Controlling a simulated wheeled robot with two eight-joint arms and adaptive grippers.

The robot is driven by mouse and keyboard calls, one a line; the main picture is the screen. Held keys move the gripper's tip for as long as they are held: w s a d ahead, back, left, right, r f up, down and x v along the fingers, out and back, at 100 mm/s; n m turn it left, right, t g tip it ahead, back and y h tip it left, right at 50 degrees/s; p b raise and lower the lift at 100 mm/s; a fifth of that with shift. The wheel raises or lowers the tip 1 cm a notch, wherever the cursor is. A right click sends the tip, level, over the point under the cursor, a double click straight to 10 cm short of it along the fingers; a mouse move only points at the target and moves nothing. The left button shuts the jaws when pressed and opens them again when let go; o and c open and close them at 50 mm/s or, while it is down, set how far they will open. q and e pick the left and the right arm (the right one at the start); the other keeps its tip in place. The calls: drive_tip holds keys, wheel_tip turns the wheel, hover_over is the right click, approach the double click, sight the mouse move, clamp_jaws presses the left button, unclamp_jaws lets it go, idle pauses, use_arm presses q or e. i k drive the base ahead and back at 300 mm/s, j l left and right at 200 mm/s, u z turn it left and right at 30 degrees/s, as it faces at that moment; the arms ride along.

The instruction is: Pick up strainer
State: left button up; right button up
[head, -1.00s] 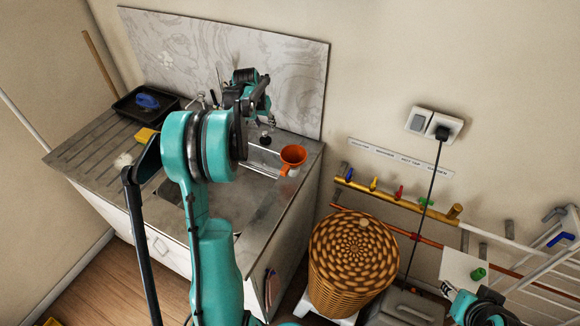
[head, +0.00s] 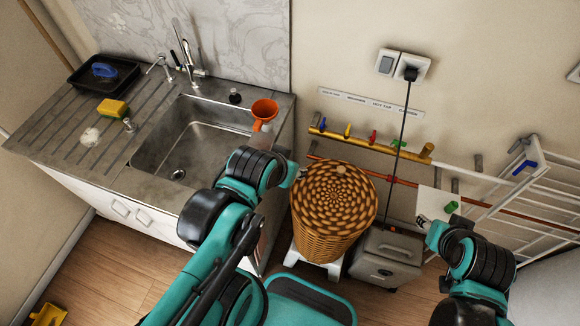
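An orange funnel-shaped piece (head: 264,109) stands at the right end of the sink counter, over a pale object partly hidden below it. A small black round piece (head: 234,97) stands at the back rim of the sink. I cannot tell for sure which of these is the strainer. My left arm reaches up in front of the counter's right end. Its gripper (head: 300,173) is small, partly hidden and beside the wicker basket, below and right of the orange piece. My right gripper (head: 422,221) is at the right, near the grey box, far from the sink; its fingers are too small to read.
The sink basin (head: 190,140) is empty, with a tap (head: 190,55) behind it. A yellow sponge (head: 113,108) and a black tray (head: 98,80) are on the drainboard. A wicker basket (head: 325,240), a grey box (head: 385,262) and a white drying rack (head: 520,190) stand to the right.

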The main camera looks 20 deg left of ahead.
sight(130, 127)
drive_tip(key=u, duration=1.75)
